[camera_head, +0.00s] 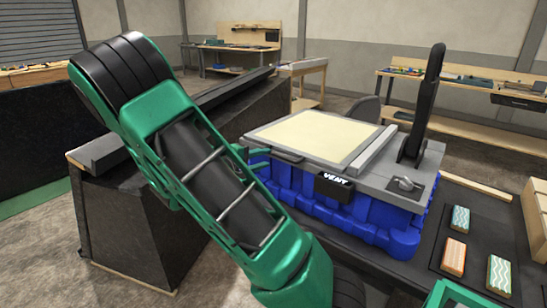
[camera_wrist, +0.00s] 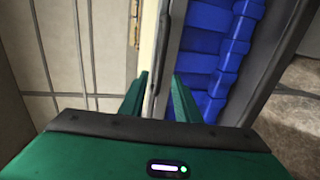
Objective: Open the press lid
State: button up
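The press (camera_head: 345,205) has a blue ribbed base and a grey top with a cream panel. Its lid (camera_head: 315,135) lies flat, seemingly shut. A dark bar handle (camera_head: 287,156) is on the lid's left front edge. In the wrist view, the handle (camera_wrist: 170,45) runs lengthwise between the two green fingers of my gripper (camera_wrist: 160,85). The fingers are apart, one on each side of it; I cannot tell whether either touches it. In the head view my gripper (camera_head: 256,156) is mostly hidden behind my green arm, near the handle.
Several coloured blocks (camera_head: 460,219) lie on the dark surface at right. A dark block-shaped stand (camera_head: 125,225) is at left.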

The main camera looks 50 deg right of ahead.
aim_at(275, 155)
jog(key=x, duration=0.7)
jog(key=shift+d+f, duration=0.1)
jog(key=shift+d, duration=0.3)
grip_shut()
